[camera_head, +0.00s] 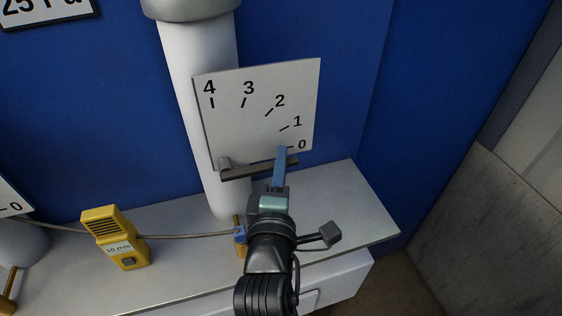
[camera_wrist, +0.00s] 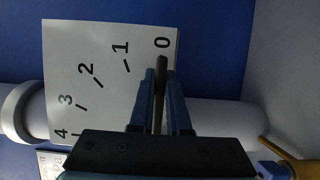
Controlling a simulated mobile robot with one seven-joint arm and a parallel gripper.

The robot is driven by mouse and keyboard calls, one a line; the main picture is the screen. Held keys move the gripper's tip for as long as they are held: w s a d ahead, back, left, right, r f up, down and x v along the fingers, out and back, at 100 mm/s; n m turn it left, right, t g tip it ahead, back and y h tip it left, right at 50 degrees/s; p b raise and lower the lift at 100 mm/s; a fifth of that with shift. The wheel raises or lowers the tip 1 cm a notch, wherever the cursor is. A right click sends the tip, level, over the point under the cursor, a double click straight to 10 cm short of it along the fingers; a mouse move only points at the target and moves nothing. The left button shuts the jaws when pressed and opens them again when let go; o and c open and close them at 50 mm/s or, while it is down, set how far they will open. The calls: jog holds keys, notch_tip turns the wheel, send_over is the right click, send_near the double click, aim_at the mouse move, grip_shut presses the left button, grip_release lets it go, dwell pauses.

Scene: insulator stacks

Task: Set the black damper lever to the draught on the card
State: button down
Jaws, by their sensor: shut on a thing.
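The black damper lever (camera_head: 245,171) runs from a grey pivot (camera_head: 225,163) at the lower left of a white dial plate (camera_head: 235,125). The plate is marked 0 to 4 along an arc. The lever lies nearly level, its free end by the 0 mark. My gripper (camera_head: 282,155) is shut on the lever near its free end. In the wrist view the lever (camera_wrist: 160,90) stands between my two blue fingers, pointing at the 0. A white card (camera_head: 45,10) at the upper left reads "25 Pa", its top cut off.
A white pipe (camera_head: 190,70) runs down behind the plate to a pale ledge (camera_head: 345,190). A yellow box (camera_head: 115,238) with a label stands on the ledge, with a cable running past it. Another dial plate (camera_head: 10,200) is partly in view at the left edge.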

dwell(0.4)
jog(key=r+n, duration=0.1)
jog(key=r+n+t+p, duration=0.1)
jog(key=r+n+p, duration=0.1)
jog(key=shift+a+r+n+y, duration=0.1)
jog(key=shift+a+n+y, duration=0.2)
jog(key=shift+n, duration=0.1)
jog(key=shift+s+a+r+n+t, duration=0.1)
jog(key=shift+r+n+t, duration=0.1)
jog(key=shift+n+t, duration=0.15)
jog(key=c, duration=0.9)
grip_release()
jog(key=shift+s+f, duration=0.1)
jog(key=shift+s, duration=0.05)
